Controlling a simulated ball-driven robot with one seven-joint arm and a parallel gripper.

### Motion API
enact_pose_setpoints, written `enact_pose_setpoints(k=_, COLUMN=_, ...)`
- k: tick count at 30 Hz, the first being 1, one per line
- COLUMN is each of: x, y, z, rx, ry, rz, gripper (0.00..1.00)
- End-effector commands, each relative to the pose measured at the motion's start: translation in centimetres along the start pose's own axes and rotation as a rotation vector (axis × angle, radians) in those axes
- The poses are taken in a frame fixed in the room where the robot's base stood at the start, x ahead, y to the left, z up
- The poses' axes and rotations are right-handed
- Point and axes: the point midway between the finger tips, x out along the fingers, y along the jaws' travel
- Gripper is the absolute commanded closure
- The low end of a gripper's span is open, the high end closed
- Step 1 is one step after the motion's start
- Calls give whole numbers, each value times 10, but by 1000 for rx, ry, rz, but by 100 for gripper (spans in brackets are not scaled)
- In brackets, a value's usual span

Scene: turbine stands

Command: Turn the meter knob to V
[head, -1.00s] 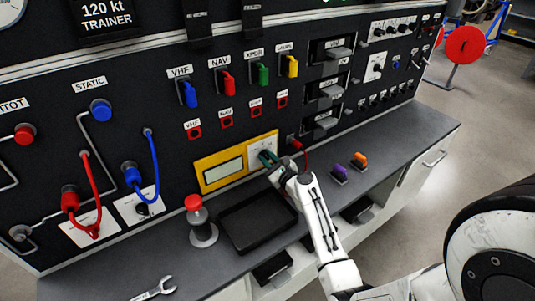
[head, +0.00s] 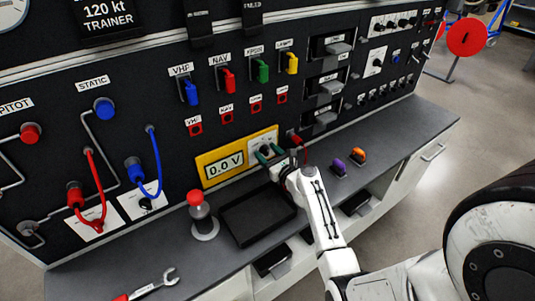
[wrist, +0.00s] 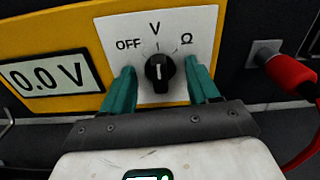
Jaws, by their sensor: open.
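The yellow meter (head: 205,181) is mounted low on the black panel, and its display (head: 224,165) reads 0.0 V. In the wrist view the black meter knob (wrist: 160,72) sits on a white plate marked OFF, V and Ω. Its white pointer line points up to V. My gripper (wrist: 160,85) is open, with one teal finger on each side of the knob, apart from it. In the head view my gripper (head: 272,155) is at the meter's right end and hides most of the knob.
A black tray (head: 240,240) and a red-capped bottle (head: 199,214) stand on the bench below the meter. A red plug with a cable (wrist: 290,72) is close right of the knob. A wrench (head: 158,285) lies at the front left.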

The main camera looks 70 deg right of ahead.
Motion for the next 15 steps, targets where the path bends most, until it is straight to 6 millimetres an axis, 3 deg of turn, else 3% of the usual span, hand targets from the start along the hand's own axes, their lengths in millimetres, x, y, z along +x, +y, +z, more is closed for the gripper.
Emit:
enact_pose_setpoints(k=5, x=-1, y=0, z=0, rx=0, ry=0, rz=0, gripper=40)
enact_pose_setpoints(k=15, x=-24, y=0, z=1, rx=-2, ry=1, rz=0, gripper=40)
